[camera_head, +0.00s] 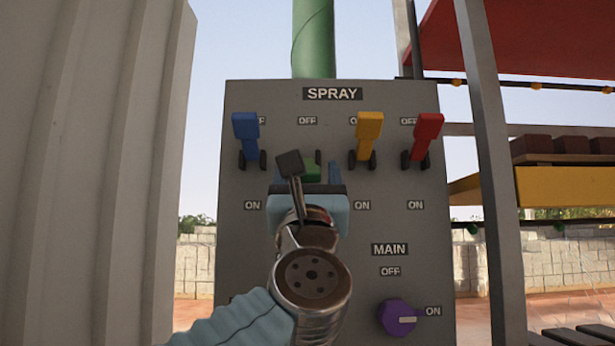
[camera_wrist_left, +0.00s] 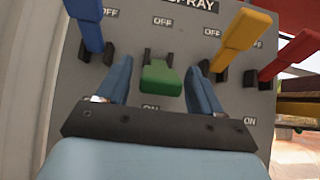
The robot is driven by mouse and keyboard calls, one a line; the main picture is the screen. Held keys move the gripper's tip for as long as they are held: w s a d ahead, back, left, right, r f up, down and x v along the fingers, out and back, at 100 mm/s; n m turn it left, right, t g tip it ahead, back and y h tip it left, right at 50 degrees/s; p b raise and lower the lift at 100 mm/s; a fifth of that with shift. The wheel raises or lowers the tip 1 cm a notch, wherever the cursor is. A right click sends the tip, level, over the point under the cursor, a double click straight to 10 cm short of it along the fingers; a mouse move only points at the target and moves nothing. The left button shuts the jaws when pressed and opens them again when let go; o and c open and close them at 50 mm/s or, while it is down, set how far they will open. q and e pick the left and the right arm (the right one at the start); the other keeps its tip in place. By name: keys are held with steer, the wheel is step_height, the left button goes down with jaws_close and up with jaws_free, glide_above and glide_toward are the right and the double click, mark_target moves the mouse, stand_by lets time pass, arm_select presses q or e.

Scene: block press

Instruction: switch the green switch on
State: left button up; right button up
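The green switch (camera_head: 312,172) is on the grey panel's upper half, second from the left, mostly hidden behind my left gripper (camera_head: 310,184) in the head view. In the left wrist view the green switch (camera_wrist_left: 160,80) shows whole. Its lever hangs from its bracket towards the ON label, unlike the raised levers beside it; its exact tilt is hard to judge. My left gripper (camera_wrist_left: 158,72) is open, its blue fingers on either side of the green lever with visible gaps. My right gripper is not in view.
Blue (camera_head: 246,134), yellow (camera_head: 367,134) and red (camera_head: 427,135) switches point up towards OFF, close around my gripper. A purple MAIN knob (camera_head: 397,318) points towards ON at the lower right. A pale corrugated wall (camera_head: 90,170) stands left; a metal post (camera_head: 490,170) stands right.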

arm_select(q)
steer(key=b+v, duration=0.5)
steer(key=v, duration=0.8)
steer(key=shift+s+f, duration=0.25)
steer(key=shift+f, duration=0.05)
